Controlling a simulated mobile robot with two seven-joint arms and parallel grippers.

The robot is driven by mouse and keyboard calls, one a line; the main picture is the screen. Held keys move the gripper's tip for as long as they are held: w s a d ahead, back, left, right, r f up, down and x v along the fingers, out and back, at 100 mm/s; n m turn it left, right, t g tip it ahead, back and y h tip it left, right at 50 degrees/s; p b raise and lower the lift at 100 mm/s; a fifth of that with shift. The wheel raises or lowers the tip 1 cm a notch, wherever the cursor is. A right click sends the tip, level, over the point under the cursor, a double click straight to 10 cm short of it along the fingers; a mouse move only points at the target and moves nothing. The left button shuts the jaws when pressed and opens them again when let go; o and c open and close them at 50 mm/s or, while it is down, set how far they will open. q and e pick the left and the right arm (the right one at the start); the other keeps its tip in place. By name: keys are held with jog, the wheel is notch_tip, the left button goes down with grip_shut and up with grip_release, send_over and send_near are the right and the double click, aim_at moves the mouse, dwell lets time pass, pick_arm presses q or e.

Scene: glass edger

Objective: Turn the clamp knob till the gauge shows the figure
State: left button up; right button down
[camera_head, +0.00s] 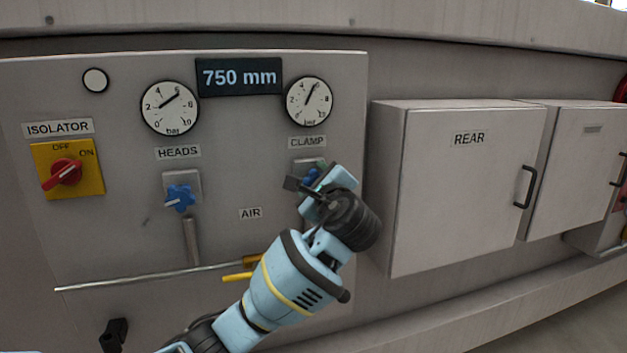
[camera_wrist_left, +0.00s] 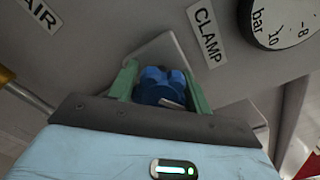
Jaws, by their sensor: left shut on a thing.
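The clamp knob (camera_wrist_left: 160,88) is blue and lobed and sits on a pale plate beside the CLAMP label (camera_wrist_left: 207,34). My left gripper (camera_wrist_left: 163,92) is shut on it, one green finger on each side. In the head view my left gripper (camera_head: 312,178) covers most of the knob. The clamp gauge (camera_head: 309,101) is a round white dial above the label; its needle points up and slightly right, near the 6. Only part of this gauge (camera_wrist_left: 282,18) shows in the wrist view, without its needle. My right gripper is not in view.
A blue heads knob (camera_head: 180,197) and heads gauge (camera_head: 169,108) are at left. A red isolator switch (camera_head: 62,173) is further left. A display (camera_head: 239,77) reads 750 mm. A metal rod (camera_head: 150,277) crosses below. The REAR cabinet (camera_head: 460,190) juts out at right.

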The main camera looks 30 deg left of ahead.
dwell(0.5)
pick_arm(q)
jog(key=o, duration=1)
jog(key=v, duration=0.8)
jog(key=shift+a, duration=0.1)
